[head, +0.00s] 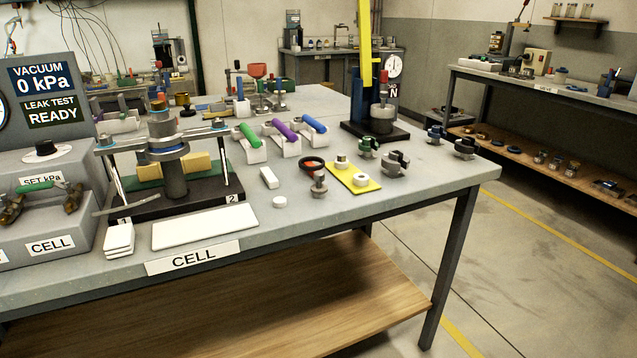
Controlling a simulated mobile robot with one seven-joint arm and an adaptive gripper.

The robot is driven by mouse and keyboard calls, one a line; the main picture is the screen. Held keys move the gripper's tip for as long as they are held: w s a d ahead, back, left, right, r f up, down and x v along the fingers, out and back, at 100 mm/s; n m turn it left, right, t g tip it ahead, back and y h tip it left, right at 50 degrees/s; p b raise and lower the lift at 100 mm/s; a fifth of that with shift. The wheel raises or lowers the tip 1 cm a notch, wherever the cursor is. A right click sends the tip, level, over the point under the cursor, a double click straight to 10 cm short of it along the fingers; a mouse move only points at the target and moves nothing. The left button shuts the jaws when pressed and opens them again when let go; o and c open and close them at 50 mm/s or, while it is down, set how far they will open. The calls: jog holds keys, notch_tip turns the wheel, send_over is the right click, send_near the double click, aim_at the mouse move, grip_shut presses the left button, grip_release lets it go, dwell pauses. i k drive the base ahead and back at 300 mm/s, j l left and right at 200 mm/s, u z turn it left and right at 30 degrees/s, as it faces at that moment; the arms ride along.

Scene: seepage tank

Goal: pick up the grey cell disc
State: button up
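I cannot say for certain which piece is the grey cell disc. A clamp rig (172,185) with grey round plates on a dark base stands at the left of the bench marked CELL; its stacked plates include a grey disc-like one (163,143). A small pale disc (280,201) lies flat near the bench's front. Two pale ring-like pieces, one (341,162) behind the other (361,180), sit on a yellow plate (352,173). A small grey knobbed piece (319,184) stands left of that plate. My gripper is not in view.
Several dark grey notched pieces (394,164) and a green one (368,148) stand at the right. Three colored-handled tools (285,137) lie behind. A tall rig with a yellow bar (364,45) rises at the back. A white plate (205,228) lies in front.

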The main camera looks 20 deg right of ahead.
aim_at(320, 188)
jog(key=i+l+z, duration=0.1)
jog(key=z, duration=1.35)
jog(key=i+j+z, duration=0.2)
jog(key=i, duration=0.2)
